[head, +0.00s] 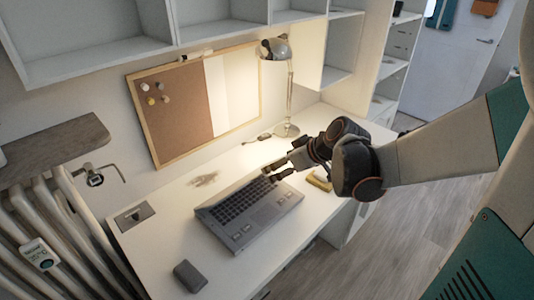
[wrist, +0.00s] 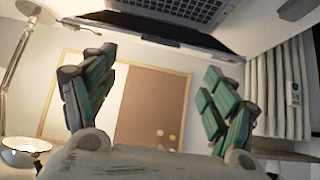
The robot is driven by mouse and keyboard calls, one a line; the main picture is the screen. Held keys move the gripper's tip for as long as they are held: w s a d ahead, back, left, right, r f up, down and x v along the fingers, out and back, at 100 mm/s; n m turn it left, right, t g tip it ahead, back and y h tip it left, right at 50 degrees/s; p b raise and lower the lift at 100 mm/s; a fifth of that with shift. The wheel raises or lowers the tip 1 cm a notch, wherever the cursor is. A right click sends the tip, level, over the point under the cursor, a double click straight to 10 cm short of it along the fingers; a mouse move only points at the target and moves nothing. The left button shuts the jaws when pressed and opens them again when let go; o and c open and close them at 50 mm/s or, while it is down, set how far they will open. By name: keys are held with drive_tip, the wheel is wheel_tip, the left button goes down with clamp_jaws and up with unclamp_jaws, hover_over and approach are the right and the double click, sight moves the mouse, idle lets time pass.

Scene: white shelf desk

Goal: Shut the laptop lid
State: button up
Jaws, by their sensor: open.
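The grey laptop (head: 268,226) lies on the white desk with its dark keyboard showing. Its keyboard also shows at the top of the wrist view (wrist: 184,9). My gripper (head: 274,172) is at the laptop's far right corner in the head view, close to that edge; contact cannot be told. In the wrist view my gripper (wrist: 160,64) has its two green-padded fingers spread wide with nothing between them.
A desk lamp (head: 290,90) stands behind my gripper, near the corkboard (head: 172,105) on the wall. A dark small box (head: 190,275) is at the front left of the desk (head: 160,235). A yellow object (head: 319,181) lies right of the laptop. Shelves hang above.

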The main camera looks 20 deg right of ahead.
drive_tip(key=c, duration=0.4)
drive_tip(key=w+a+r+p, duration=0.1)
drive_tip(key=w+p, duration=0.1)
drive_tip(key=w+r+g+p, duration=0.1)
drive_tip(key=w+r+p, duration=0.1)
drive_tip(key=w+a+r+g+p, duration=0.1)
drive_tip(key=w+r+p, duration=0.1)
drive_tip(key=p, duration=0.1)
drive_tip(key=shift+w+a+r+h, duration=0.2)
drive_tip(key=shift+w+a+h, duration=0.05)
drive_tip(key=shift+a+h, duration=0.15)
clamp_jaws()
drive_tip(key=b, duration=0.4)
hover_over(258, 175)
drive_tip(key=f, duration=1)
drive_tip(key=shift+w+f, duration=0.2)
drive_tip(key=shift+f, duration=0.2)
drive_tip(key=shift+s+f, duration=0.15)
drive_tip(key=shift+f, duration=0.15)
drive_tip(key=shift+s, duration=0.1)
